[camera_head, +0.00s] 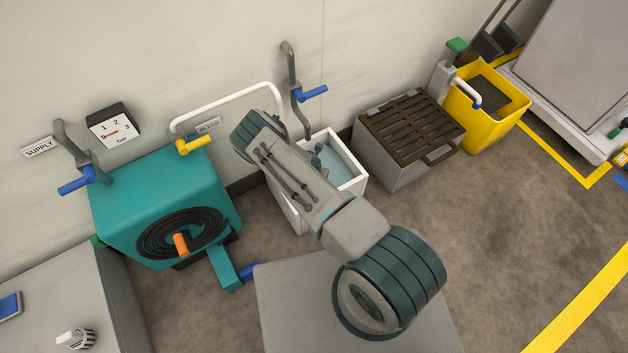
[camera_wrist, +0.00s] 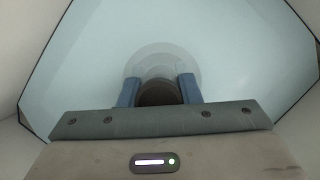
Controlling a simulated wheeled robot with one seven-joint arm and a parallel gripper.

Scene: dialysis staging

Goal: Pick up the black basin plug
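The black basin plug (camera_wrist: 158,93) shows in the wrist view as a dark round piece at the bottom of the pale basin (camera_wrist: 235,60). A paler ring shows around it. My gripper (camera_wrist: 158,90) has its two blue fingers down in the basin, one on each side of the plug. The fingers look very close to its sides; whether they press on it I cannot tell. The near part of the plug is hidden by my gripper body. In the head view my arm crosses over the white basin (camera_head: 353,182) and hides the plug.
The basin's walls surround my gripper closely. A teal machine with a coiled black hose (camera_head: 120,197) stands left. A grey box with a brown slatted top (camera_head: 410,125) stands right, then a yellow bucket (camera_head: 488,130). A white bent pipe (camera_head: 225,97) and a grey tap with a blue lever (camera_head: 312,92) are behind.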

